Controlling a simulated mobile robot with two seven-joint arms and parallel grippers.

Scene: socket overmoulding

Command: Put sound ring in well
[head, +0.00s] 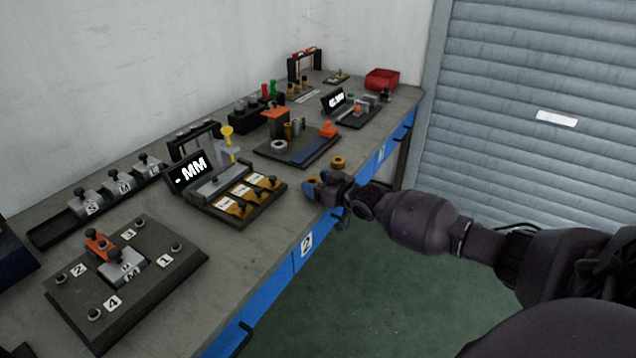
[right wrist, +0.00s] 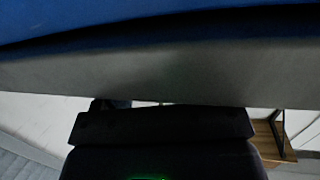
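A brass-coloured ring (head: 338,162) lies on the bench top near the front edge. A second brass-coloured piece (head: 312,183) shows at my right gripper (head: 322,187), partly hidden by it; I cannot tell whether it is held. A pale grey ring (head: 280,147) sits on a dark fixture plate (head: 268,151) behind. Which ring is the sound one does not show, and I cannot identify the well for certain. The gripper is at the bench's front edge, and its finger opening is unclear. My left gripper is out of view.
A display unit marked MM (head: 190,172) with brass blocks stands left of the gripper. A numbered plate (head: 165,290) lies at the near left. A red bin (head: 382,79) stands at the far end. Bare bench top (head: 240,250) lies in front of the display unit.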

